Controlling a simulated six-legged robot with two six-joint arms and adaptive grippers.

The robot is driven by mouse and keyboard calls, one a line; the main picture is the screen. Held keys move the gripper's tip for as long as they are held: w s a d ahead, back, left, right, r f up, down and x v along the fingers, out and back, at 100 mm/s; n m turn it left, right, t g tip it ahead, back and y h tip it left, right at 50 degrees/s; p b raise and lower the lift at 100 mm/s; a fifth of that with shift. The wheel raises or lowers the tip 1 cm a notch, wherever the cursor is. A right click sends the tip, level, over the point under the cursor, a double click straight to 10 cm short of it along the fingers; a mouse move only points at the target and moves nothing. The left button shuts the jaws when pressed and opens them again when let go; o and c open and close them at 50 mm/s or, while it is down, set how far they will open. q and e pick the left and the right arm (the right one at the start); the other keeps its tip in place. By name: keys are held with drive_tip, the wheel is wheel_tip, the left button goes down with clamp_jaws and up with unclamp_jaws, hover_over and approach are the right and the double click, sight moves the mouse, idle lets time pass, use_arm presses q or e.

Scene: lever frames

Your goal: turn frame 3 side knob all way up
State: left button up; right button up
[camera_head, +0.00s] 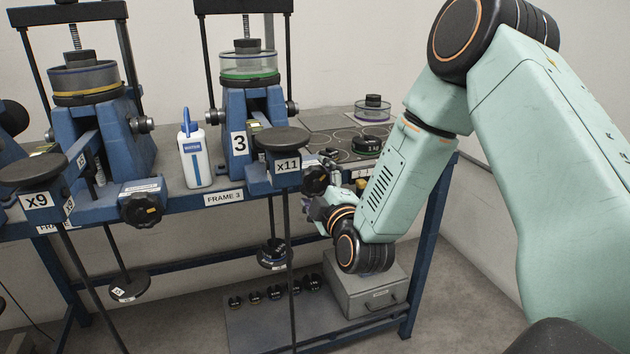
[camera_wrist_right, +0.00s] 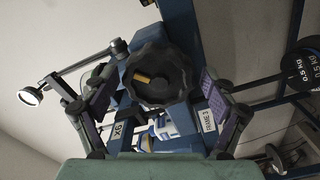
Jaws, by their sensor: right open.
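The frame 3 side knob (camera_head: 316,180) is black and lobed, at the right end of frame 3 (camera_head: 239,144) in the head view. It shows large in the right wrist view (camera_wrist_right: 160,72), with a yellow mark on its face. My right gripper (camera_head: 322,203) is at the knob. In the wrist view my right gripper (camera_wrist_right: 155,88) is open, with one finger on each side of the knob and visible gaps between. The fingers look apart from it. My left gripper is not in view.
A white bottle (camera_head: 195,155) stands left of frame 3. The x11 lever block (camera_head: 287,160) is just left of the knob. A hanging weight (camera_head: 273,254) and a grey box (camera_head: 365,290) are below. Discs (camera_head: 368,146) lie on the bench at right.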

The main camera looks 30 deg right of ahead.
drive_tip(key=p+v, duration=0.1)
drive_tip(key=v, duration=0.3)
drive_tip(key=shift+r+p, duration=0.15)
drive_tip(key=shift+p, duration=0.15)
drive_tip(key=shift+s+a, duration=0.1)
drive_tip(key=shift+s, duration=0.5)
